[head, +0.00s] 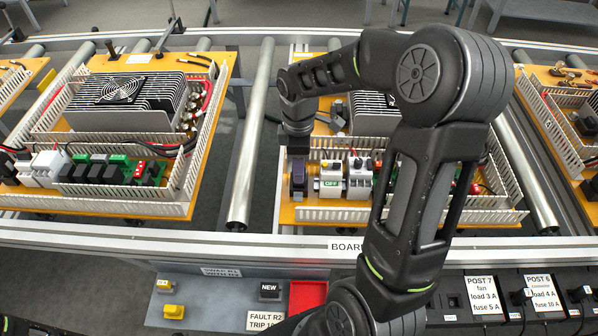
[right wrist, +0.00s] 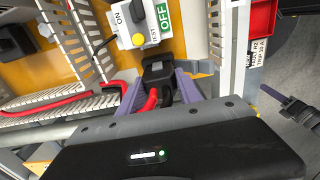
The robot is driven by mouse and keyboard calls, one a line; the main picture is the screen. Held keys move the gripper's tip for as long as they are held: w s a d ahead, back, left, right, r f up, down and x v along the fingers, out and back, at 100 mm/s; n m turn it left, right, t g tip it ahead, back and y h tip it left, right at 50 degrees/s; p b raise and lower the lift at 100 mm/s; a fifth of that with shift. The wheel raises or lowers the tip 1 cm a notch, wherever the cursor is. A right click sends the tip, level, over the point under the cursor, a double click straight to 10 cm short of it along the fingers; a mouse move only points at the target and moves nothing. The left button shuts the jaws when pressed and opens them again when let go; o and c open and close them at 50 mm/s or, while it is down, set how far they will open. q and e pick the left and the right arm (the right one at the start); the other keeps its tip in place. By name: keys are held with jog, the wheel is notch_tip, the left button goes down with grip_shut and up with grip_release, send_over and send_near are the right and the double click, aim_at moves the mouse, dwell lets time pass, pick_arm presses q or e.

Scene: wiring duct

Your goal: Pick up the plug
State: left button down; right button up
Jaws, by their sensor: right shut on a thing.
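My right gripper (head: 298,185) points down at the left end of the front row of devices on the middle board. In the right wrist view its purple fingers (right wrist: 172,88) are shut on a black plug (right wrist: 158,72) with a red cable. The plug is beside the white switch (right wrist: 140,20) marked ON, TEST and OFF, which has a yellow button.
Slotted white duct walls (head: 340,214) edge the middle board (head: 286,212). A heat-sink unit (head: 372,112) stands behind the devices. Another board (head: 215,75) lies left. In front are a red tray (head: 307,296), a NEW block (head: 269,291) and yellow parts (head: 173,312).

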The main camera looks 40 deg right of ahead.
jog(key=shift+c, duration=1.1)
jog(key=shift+r, duration=0.15)
notch_tip(320, 180, up, 10)
jog(key=shift+f, duration=0.1)
jog(key=shift+r+p, duration=1.9)
jog(key=shift+r, duration=0.5)
jog(key=shift+a, duration=0.1)
